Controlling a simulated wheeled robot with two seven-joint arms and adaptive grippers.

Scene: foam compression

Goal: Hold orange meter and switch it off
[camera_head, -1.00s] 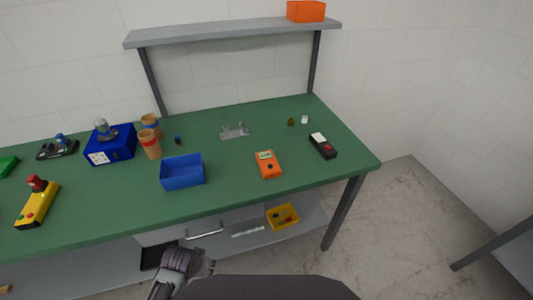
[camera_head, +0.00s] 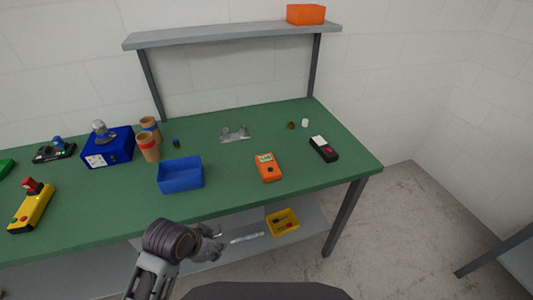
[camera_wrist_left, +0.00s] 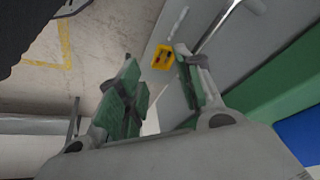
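The orange meter (camera_head: 268,168) lies on the green bench top right of the blue bin, with a pale display at its far end and a dark knob near its middle. My left gripper (camera_head: 214,241) is in front of the bench's front edge, below and left of the meter and apart from it. In the left wrist view its green-padded fingers (camera_wrist_left: 160,95) are spread with nothing between them. The meter does not show in that view. My right gripper is not in view.
A blue bin (camera_head: 180,176) stands left of the meter, and a black device (camera_head: 323,149) lies to its right. A yellow bin (camera_head: 283,222) sits on the lower shelf. The bench around the meter is clear.

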